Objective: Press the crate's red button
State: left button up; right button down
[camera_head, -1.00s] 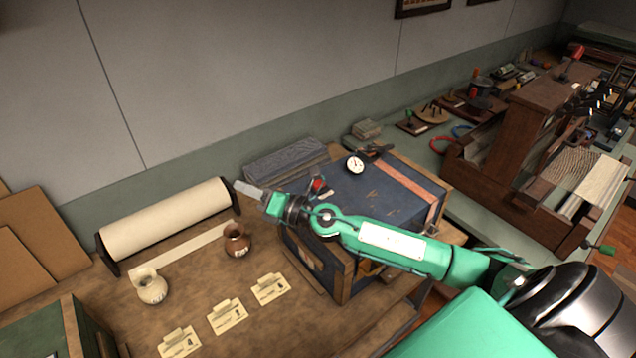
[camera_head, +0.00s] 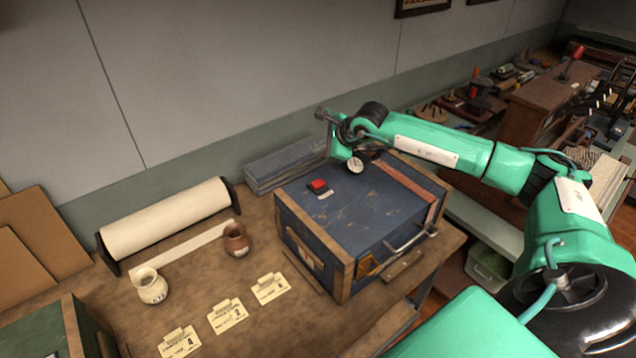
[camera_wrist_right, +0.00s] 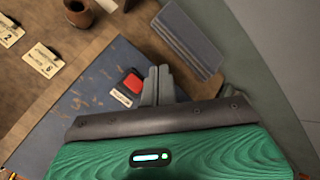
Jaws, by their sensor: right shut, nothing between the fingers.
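The crate (camera_head: 350,215) is a dark blue box with wooden edges, standing on the brown workbench. Its red button (camera_head: 318,184) sits on the lid near the far left corner, uncovered. It also shows in the right wrist view as a red square (camera_wrist_right: 132,83) with a small white label in front. My right gripper (camera_head: 324,118) is raised above the back of the crate, apart from the button. In the right wrist view its grey fingers (camera_wrist_right: 158,80) are together and empty, appearing just right of the button. My left gripper is not in view.
A dial gauge (camera_head: 355,164) is at the crate's back edge, close below my right wrist. Grey slabs (camera_head: 285,163) lie behind the crate. A brown jug (camera_head: 236,240), a cream jug (camera_head: 150,286) and a paper roll (camera_head: 165,222) stand left. A metal handle (camera_head: 410,237) is on the crate's front.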

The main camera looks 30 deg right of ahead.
jog(key=b, duration=0.4)
send_over(322, 184)
notch_tip(322, 184, down, 8)
jog(key=shift+a+r, duration=0.1)
jog(key=shift+w+f+b, duration=0.1)
jog(key=shift+f+b, duration=0.3)
jog(key=shift+f, duration=0.15)
jog(key=shift+r, duration=0.1)
dwell(1.5)
jog(key=shift+f+b, duration=0.45)
jog(key=shift+b, duration=0.25)
